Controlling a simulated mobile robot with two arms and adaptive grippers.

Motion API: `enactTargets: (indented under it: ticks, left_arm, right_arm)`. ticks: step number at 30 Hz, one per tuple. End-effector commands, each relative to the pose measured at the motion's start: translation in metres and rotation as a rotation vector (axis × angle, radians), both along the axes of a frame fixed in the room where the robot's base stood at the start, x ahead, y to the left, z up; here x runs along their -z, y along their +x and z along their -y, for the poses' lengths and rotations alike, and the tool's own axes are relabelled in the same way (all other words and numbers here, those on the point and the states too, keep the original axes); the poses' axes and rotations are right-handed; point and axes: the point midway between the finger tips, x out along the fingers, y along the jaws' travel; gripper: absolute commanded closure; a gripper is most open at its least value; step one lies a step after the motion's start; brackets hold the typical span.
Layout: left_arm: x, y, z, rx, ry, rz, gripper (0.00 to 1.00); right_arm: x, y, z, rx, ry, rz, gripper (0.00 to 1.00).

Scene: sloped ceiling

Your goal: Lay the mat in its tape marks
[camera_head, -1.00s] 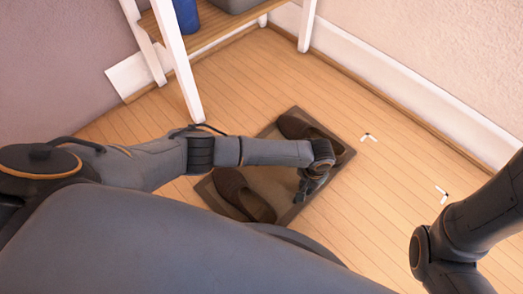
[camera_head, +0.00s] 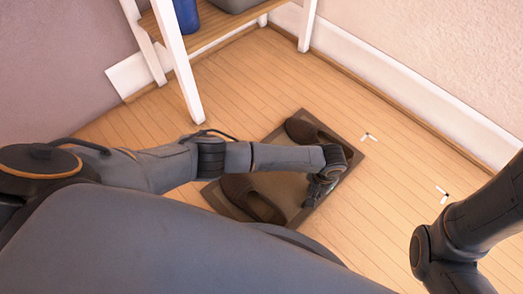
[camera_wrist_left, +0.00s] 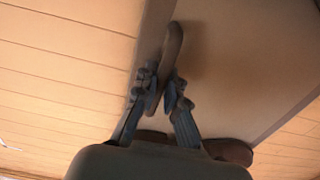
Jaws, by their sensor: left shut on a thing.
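The mat (camera_head: 290,188) is brown with a darker border and lies on the wood floor, left of the white tape corner marks (camera_head: 368,137) (camera_head: 444,195). Two brown shoes (camera_head: 316,134) (camera_head: 250,198) rest on it. My left gripper (camera_head: 318,188) is at the mat's right-hand side. In the left wrist view the fingers (camera_wrist_left: 161,88) are shut on a raised brown piece at the mat's dark border; the mat's bare surface (camera_wrist_left: 230,60) spreads to the right, with part of a shoe (camera_wrist_left: 228,150) below. My right gripper is out of frame; only my right arm shows.
A white-legged shelf (camera_head: 180,70) with a blue container (camera_head: 187,15) stands at the upper left. A white baseboard (camera_head: 400,95) runs along the wall at the upper right. The floor between the mat and the tape marks is clear.

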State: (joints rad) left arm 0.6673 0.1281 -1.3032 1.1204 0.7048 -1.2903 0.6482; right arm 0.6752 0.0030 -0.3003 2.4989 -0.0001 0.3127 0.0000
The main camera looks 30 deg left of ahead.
Motion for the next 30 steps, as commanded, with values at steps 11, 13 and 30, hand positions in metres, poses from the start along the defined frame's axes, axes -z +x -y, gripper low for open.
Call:
enactTargets:
  ticks: [11,13,30]
  left_arm:
    - [-0.001,-0.003,0.027,0.003,-0.010,0.001,1.00]
    - [-0.001,-0.003,0.031,0.003,-0.009,0.000,1.00]
    - [-0.001,-0.007,0.063,0.005,-0.007,-0.001,1.00]
  right_arm:
    - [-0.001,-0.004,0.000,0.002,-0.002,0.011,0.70]
    - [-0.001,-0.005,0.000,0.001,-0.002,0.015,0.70]
    - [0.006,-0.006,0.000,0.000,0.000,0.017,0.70]
